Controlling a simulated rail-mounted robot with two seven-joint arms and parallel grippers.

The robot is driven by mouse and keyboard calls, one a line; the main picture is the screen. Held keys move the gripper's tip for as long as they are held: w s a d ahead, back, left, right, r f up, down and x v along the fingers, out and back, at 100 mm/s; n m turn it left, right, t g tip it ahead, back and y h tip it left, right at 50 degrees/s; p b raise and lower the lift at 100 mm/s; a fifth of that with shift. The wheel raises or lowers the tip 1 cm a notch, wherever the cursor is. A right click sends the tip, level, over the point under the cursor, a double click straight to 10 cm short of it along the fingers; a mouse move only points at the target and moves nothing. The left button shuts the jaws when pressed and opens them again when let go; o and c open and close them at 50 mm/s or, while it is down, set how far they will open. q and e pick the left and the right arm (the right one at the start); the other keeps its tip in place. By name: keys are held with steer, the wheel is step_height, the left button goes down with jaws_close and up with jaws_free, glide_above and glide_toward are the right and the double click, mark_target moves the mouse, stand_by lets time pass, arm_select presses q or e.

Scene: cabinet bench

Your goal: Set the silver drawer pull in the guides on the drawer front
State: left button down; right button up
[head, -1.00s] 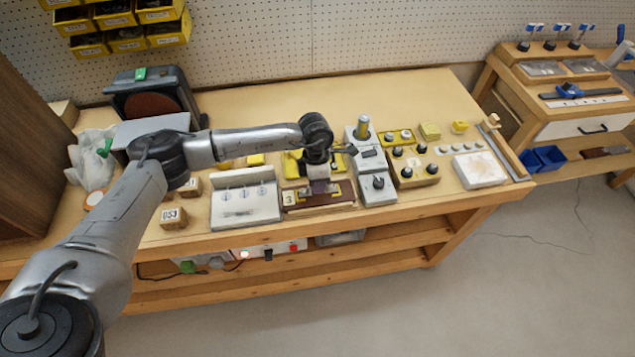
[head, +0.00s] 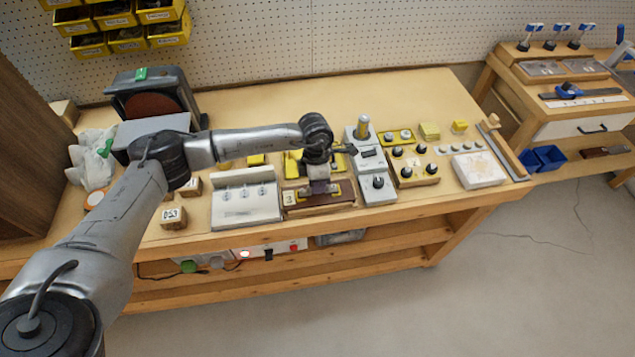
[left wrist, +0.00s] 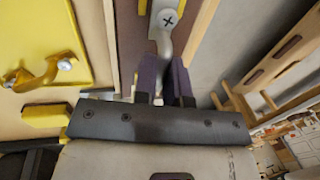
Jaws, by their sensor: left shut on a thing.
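The silver drawer pull (left wrist: 164,42) is gripped between the dark purple fingers of my left gripper (left wrist: 165,84). One flat end with a cross-head screw shows beyond the fingers at the top of the left wrist view; the other end is hidden. In the head view my left gripper (head: 321,190) points down over the brown drawer front (head: 318,208), which lies on the bench. The brown front also shows as a strip beside the pull in the left wrist view (left wrist: 196,22). The guides cannot be made out clearly, nor whether the pull touches them. My right gripper is not in view.
A white panel with several round fittings (head: 240,210) stands left of the drawer front. A grey switch unit (head: 376,188) stands close on its right. A yellow plate with a yellow handle (left wrist: 42,76) lies nearby.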

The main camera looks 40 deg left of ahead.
arm_select(q)
steer(key=shift+f, duration=0.2)
stand_by(0.4)
steer(key=shift+f+b, duration=0.3)
stand_by(0.3)
steer(key=c, duration=1.2)
jaws_free()
steer(key=shift+o, duration=0.5)
steer(key=shift+o, duration=0.5)
steer(key=shift+o, duration=0.8)
steer(key=shift+r, duration=0.1)
